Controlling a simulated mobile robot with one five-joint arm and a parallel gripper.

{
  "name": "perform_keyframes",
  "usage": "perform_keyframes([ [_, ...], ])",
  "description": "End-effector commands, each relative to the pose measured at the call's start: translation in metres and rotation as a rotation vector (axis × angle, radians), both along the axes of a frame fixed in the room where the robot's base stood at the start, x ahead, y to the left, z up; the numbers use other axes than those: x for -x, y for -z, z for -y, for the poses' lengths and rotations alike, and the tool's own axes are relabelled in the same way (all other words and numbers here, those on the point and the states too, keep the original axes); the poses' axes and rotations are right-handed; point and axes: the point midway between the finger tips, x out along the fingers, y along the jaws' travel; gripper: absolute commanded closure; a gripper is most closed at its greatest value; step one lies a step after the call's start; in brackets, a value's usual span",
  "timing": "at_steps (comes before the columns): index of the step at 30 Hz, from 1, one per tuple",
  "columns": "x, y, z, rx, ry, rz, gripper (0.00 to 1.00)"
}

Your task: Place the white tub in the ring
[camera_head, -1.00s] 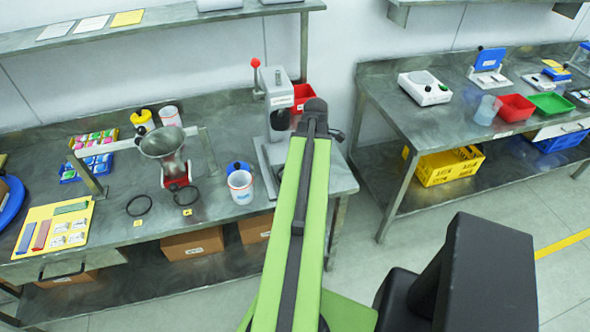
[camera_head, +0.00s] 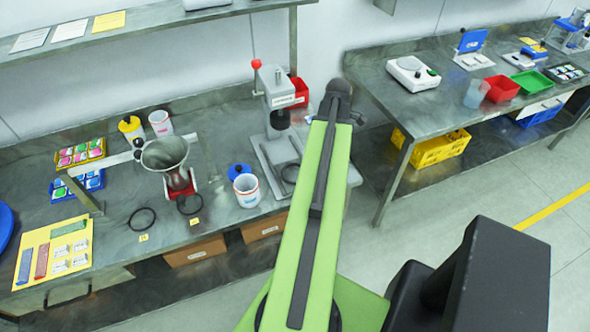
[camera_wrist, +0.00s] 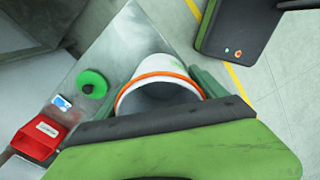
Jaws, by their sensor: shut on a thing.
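A white tub (camera_wrist: 160,84) with an orange rim sits between the green fingers of my gripper (camera_wrist: 160,95) in the wrist view. The gripper is shut on it, and I look down into its open mouth, which seems empty. The gripper and this tub are hidden behind my arm in the head view. Two black rings lie flat on the left bench: a left ring (camera_head: 142,218) and a middle ring (camera_head: 190,204), each with a small yellow tag in front. I cannot tell which ring the task means.
Another white tub (camera_head: 246,191) stands right of the funnel stand (camera_head: 166,156), with a blue-topped jar behind it. A press (camera_head: 278,120) and red bin (camera_head: 300,93) stand to the right. The wrist view shows a green round knobbed thing (camera_wrist: 92,84) beside the held tub.

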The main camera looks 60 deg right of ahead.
Motion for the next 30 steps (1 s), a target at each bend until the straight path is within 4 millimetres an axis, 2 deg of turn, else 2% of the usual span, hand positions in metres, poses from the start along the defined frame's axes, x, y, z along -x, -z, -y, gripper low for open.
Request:
perform_keyframes([
  [4,-0.020,0.021,-0.009,0.000,-0.008,0.000,0.58],
  [9,-0.063,0.051,-0.025,0.000,-0.010,0.000,0.58],
  [15,-0.102,0.072,-0.039,0.000,-0.008,0.000,0.58],
  [18,-0.110,0.074,-0.043,0.000,-0.007,0.000,0.58],
  [23,-0.111,0.075,-0.043,0.000,-0.006,0.000,0.58],
  [30,-0.111,0.114,-0.043,0.000,-0.006,0.000,0.58],
])
